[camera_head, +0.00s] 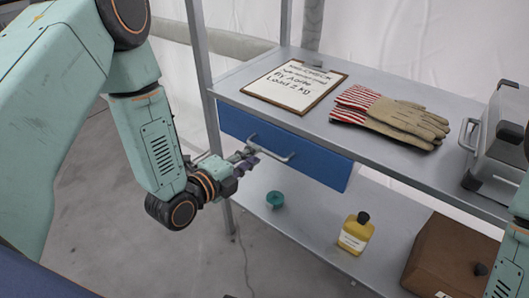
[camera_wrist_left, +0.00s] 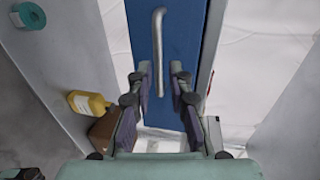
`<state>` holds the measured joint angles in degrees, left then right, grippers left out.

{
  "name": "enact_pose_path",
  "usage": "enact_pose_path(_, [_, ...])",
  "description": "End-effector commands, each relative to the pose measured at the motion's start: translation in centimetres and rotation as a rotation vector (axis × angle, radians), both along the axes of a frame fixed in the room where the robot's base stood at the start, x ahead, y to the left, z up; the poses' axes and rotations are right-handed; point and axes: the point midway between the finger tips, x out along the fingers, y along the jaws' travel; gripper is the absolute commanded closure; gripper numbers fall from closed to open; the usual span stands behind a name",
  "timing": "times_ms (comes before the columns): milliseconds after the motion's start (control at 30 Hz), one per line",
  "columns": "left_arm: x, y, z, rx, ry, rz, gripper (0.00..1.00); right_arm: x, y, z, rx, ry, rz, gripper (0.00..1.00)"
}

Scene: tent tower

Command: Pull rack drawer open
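The rack drawer has a blue front (camera_head: 318,166) under the top shelf and looks shut. Its grey bar handle (camera_head: 276,152) runs along the front; it also shows in the left wrist view (camera_wrist_left: 158,38), running lengthwise up the picture. My left gripper (camera_head: 247,157) is at the left part of the handle. In the left wrist view its two fingers (camera_wrist_left: 162,72) are spread, with the handle's lower part between the tips in the picture. I cannot tell whether they touch it. My right gripper is out of view; only part of the right arm shows at the right edge.
The lower shelf has a teal spool (camera_head: 275,199), a yellow bottle (camera_head: 355,234) and a brown box (camera_head: 445,258). A rack post (camera_head: 207,85) stands left of the drawer.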

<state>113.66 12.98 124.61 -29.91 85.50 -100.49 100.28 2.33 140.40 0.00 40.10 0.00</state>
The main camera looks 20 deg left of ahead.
Motion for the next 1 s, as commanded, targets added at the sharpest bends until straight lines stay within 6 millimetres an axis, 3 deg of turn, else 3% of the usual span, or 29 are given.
enact_pose_path(200, [3.2,-1.2,-1.0,0.001,-0.001,-0.002,0.81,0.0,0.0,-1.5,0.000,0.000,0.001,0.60])
enact_pose_path(400, [5.0,-1.8,-1.3,-0.001,0.003,0.000,0.81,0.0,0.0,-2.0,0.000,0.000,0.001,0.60])
enact_pose_path(733, [5.5,-1.9,-1.2,-0.002,0.003,0.002,0.81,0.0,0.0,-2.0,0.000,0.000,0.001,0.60])
enact_pose_path(1000, [5.5,-1.9,-1.2,-0.002,0.004,0.002,1.00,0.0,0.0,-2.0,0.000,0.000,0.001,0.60])
